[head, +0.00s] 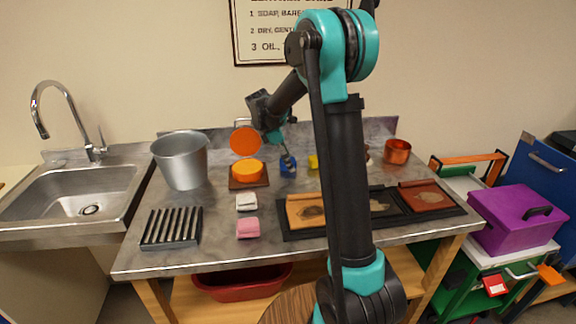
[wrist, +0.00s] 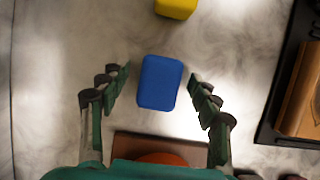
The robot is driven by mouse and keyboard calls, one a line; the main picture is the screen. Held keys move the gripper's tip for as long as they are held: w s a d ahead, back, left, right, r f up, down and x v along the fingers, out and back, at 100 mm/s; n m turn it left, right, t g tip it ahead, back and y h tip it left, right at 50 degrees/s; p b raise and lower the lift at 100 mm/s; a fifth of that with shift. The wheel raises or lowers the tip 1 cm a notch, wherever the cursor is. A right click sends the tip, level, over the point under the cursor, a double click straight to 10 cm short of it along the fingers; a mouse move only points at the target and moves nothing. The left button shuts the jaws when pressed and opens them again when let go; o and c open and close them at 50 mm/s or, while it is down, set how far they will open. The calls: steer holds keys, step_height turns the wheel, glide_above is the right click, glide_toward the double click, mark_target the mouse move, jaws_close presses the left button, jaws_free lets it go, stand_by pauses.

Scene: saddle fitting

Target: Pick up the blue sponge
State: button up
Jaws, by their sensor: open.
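The blue sponge (wrist: 160,82) lies flat on the grey table, a rounded rectangle in the wrist view. In the head view the sponge (head: 288,170) is small and partly hidden behind my gripper (head: 287,158). In the wrist view my gripper (wrist: 161,82) is open, with one finger on each side of the sponge and a gap on both sides. The fingers do not touch it. I cannot tell how high they are above the table.
A yellow block (wrist: 176,7) lies beyond the sponge. An orange round thing on a brown board (head: 262,184) is close by on the left. A black tray (head: 296,234) with leather pieces lies to the right. A metal pot (head: 180,162) stands at the left.

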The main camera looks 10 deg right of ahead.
steer(key=c, duration=1.1)
steer(key=shift+r, duration=0.1)
steer(key=shift+c, duration=0.2)
step_height(320, 180, up, 20)
steer(key=o, duration=0.4)
steer(key=c, duration=0.4)
